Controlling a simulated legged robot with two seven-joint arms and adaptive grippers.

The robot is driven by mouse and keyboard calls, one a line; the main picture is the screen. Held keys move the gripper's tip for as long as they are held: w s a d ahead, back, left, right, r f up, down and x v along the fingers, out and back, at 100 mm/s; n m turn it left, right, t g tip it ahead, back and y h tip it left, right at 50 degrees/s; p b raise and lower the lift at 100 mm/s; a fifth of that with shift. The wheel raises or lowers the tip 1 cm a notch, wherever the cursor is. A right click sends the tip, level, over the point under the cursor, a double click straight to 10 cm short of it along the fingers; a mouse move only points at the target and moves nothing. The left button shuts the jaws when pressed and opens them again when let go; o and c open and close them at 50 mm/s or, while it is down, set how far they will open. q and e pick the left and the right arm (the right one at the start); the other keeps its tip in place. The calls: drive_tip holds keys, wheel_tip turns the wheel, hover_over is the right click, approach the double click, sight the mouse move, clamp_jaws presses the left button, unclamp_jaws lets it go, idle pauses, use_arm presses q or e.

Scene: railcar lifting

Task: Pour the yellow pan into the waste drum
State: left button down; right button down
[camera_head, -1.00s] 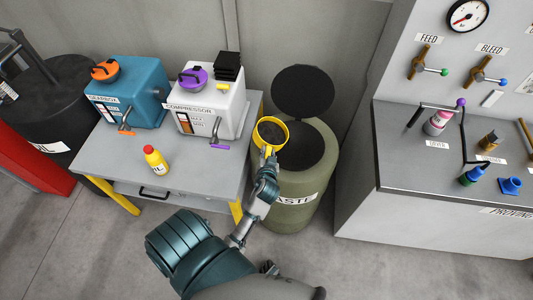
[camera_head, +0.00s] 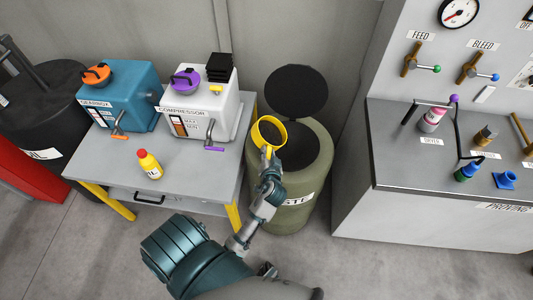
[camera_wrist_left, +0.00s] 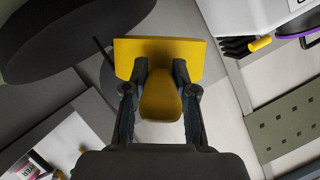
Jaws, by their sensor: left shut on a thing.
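The yellow pan (camera_head: 282,128) has a dark inside and sits at the left edge of the waste drum's mouth in the head view, above the rim. It looks roughly level. My left gripper (camera_head: 270,160) is shut on the pan's handle; the wrist view shows the fingers (camera_wrist_left: 160,88) on both sides of the yellow handle, with the pan (camera_wrist_left: 195,55) beyond. The waste drum (camera_head: 318,193) is olive green with an open dark mouth, and its black lid (camera_head: 296,90) stands raised behind it. The pan hides part of the mouth. My right gripper is not in view.
A grey table (camera_head: 200,172) on the left holds a blue gearbox (camera_head: 118,95), a white compressor (camera_head: 200,105) and a yellow bottle (camera_head: 149,164). A grey bench (camera_head: 400,160) with a gauge panel stands right. Bare floor lies between the drum and bench.

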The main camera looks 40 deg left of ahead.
use_arm(q)
drive_tip(key=shift+w+d+r+m+y, duration=0.15)
drive_tip(key=shift+w+d+m+y, duration=0.05)
drive_tip(key=shift+d+m+y, duration=0.1)
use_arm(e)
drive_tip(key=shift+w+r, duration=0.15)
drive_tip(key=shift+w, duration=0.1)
